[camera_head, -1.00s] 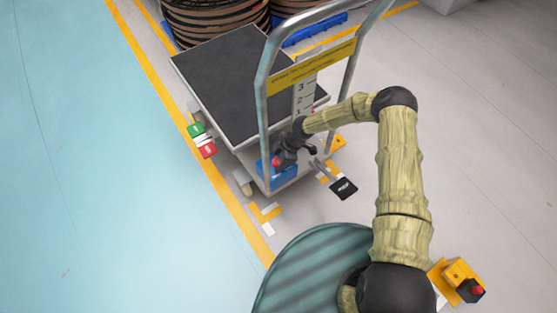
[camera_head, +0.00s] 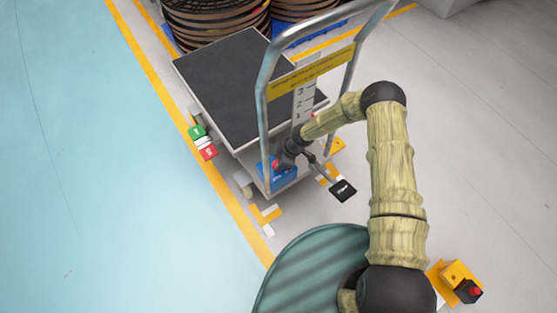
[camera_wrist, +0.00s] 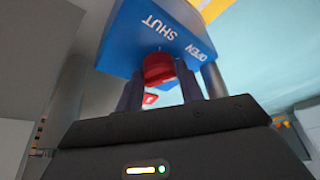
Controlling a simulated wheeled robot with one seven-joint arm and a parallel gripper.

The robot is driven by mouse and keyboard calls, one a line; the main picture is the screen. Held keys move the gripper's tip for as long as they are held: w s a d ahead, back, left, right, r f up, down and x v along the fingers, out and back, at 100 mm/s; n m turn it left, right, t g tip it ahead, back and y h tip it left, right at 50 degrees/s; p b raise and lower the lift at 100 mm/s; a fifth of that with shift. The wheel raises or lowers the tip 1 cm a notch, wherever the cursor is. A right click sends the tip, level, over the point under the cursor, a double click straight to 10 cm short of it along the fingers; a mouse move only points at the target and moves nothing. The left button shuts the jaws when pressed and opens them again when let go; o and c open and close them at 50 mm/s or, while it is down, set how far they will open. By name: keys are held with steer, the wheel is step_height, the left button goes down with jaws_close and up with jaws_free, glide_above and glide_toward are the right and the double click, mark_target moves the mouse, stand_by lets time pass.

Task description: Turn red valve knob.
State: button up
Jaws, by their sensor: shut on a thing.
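The red valve knob (camera_wrist: 158,68) sits on the face of a blue box (camera_wrist: 170,30) lettered SHUT and OPEN. In the head view, a bit of the red knob (camera_head: 273,160) shows at the blue box (camera_head: 284,180) on the cart's handle end. My gripper (camera_wrist: 163,80) is shut on the knob, one dark finger on each side of it. In the head view my gripper (camera_head: 281,162) reaches down to the box from the right and hides most of the knob. I cannot tell which word the knob points to.
The cart has a dark platform (camera_head: 222,85) and a tall metal push handle (camera_head: 264,100) right beside my arm. A black pedal (camera_head: 343,190) sticks out near my gripper. Cable reels (camera_head: 215,22) stand behind. Open floor (camera_head: 90,170) lies to the left.

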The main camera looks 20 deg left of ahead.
steer(key=shift+m, duration=0.4)
steer(key=o, duration=1)
steer(key=shift+c, duration=0.2)
steer(key=shift+r, duration=0.15)
steer(key=s+p+v, duration=0.1)
steer(key=p+v, duration=0.4)
steer(key=v, duration=1.2)
steer(key=shift+w+d, duration=0.15)
steer(key=shift+w, duration=0.1)
steer(key=shift+r, duration=0.1)
